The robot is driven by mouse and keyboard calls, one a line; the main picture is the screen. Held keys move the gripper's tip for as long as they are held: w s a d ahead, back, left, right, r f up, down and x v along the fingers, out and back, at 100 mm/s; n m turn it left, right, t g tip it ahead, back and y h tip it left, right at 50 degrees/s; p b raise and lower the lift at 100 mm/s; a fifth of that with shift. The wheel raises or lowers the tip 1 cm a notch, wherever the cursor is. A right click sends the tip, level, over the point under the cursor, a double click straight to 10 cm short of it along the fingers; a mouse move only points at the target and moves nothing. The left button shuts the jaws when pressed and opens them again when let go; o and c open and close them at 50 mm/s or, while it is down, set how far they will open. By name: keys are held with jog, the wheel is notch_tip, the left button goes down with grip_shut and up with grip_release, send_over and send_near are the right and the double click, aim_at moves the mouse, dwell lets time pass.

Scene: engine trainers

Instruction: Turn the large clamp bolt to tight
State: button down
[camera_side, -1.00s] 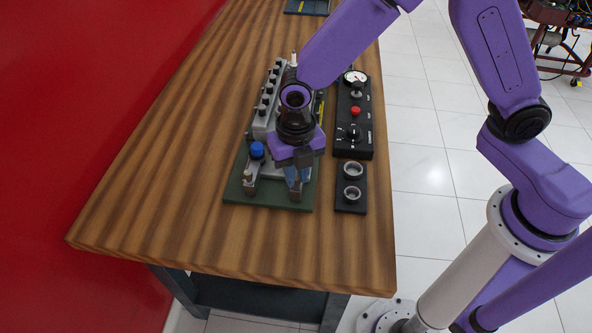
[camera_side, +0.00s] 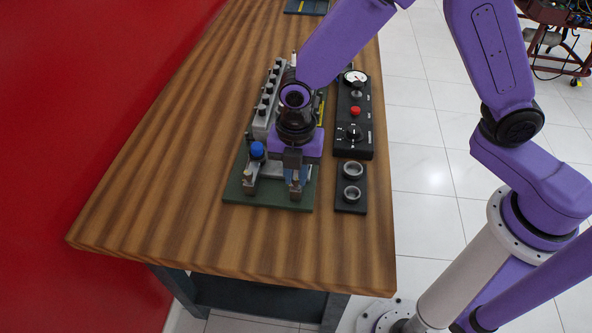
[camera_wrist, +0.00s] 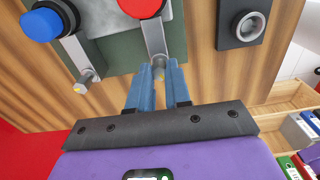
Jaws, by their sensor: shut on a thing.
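The large clamp bolt (camera_wrist: 159,66) is a short grey metal bolt at the near end of a grey bar on the green engine trainer plate (camera_side: 233,191). My gripper (camera_wrist: 160,73) has blue fingers, one on each side of the bolt, and is shut on it. In the side view my gripper (camera_side: 297,179) points down at the plate's near right corner and hides much of the bolt. A second bolt (camera_wrist: 86,78) with a yellowish tip stands apart to the left; it also shows in the side view (camera_side: 248,177).
A blue cap (camera_side: 257,149) stands left of my gripper. A red cap (camera_wrist: 140,4) shows in the wrist view. A black panel with two rings (camera_side: 351,193) lies close on the right, below a gauge and knob panel (camera_side: 367,125). Bare wood lies left and in front.

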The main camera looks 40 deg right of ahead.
aim_at(296, 177)
jog(key=m, duration=1.3)
jog(key=shift+m, duration=0.4)
jog(key=m, duration=0.5)
jog(key=shift+m, duration=2.4)
jog(key=c, duration=1.1)
grip_release()
jog(key=shift+o, duration=0.2)
jog(key=shift+r, duration=0.1)
notch_tip(296, 177, up, 17)
jog(key=shift+r, duration=0.15)
